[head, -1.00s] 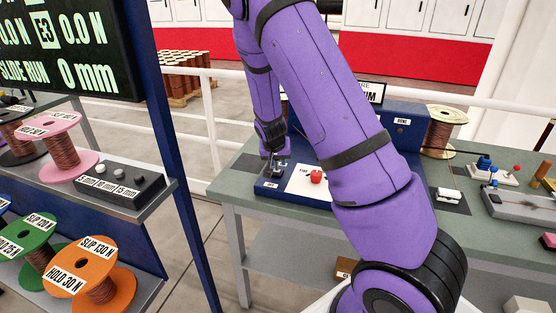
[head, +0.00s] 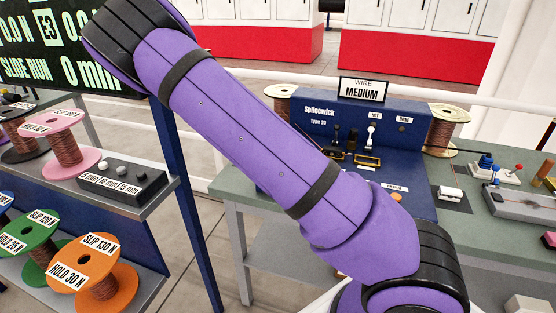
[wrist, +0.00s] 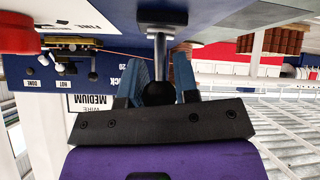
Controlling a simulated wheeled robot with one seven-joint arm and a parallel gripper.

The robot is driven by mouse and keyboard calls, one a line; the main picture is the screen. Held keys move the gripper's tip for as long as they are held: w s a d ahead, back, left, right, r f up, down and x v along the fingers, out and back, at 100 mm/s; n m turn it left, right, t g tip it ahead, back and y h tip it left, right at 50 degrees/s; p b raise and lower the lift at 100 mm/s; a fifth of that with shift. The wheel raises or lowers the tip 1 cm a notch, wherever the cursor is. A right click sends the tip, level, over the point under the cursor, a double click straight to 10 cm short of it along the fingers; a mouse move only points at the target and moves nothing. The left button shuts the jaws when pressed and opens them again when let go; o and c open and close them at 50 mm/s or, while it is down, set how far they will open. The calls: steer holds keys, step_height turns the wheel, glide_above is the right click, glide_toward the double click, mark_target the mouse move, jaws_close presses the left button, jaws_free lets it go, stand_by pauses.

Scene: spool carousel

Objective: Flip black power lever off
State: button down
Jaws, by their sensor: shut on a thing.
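The black power lever (wrist: 158,92) shows in the wrist view as a dark round knob on a grey shaft, fixed to the blue splicer housing. My gripper (wrist: 159,66) is shut on the knob, with one blue-grey finger on each side of it. The wrist picture appears upside down. In the head view the blue splicer (head: 320,120) stands on the bench under a sign reading WIRE MEDIUM (head: 363,90). My purple arm hides its left front there, so my gripper and the lever are hidden in that view.
A red knob (wrist: 18,35) sits near the lever in the wrist view. Wire spools (head: 449,130) stand beside the splicer. Small fixtures and a grey device (head: 525,203) lie on the bench to the right. The shelf rack (head: 150,190) with coloured spools stands close at left.

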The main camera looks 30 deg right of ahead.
steer(key=shift+f, duration=0.1)
stand_by(0.5)
steer(key=c, duration=0.9)
jaws_free()
steer(key=shift+a, duration=0.1)
steer(key=shift+o, duration=0.2)
steer(key=shift+s, duration=0.1)
steer(key=v, duration=1)
steer(key=shift+s+a, duration=0.2)
steer(key=shift+a, duration=0.05)
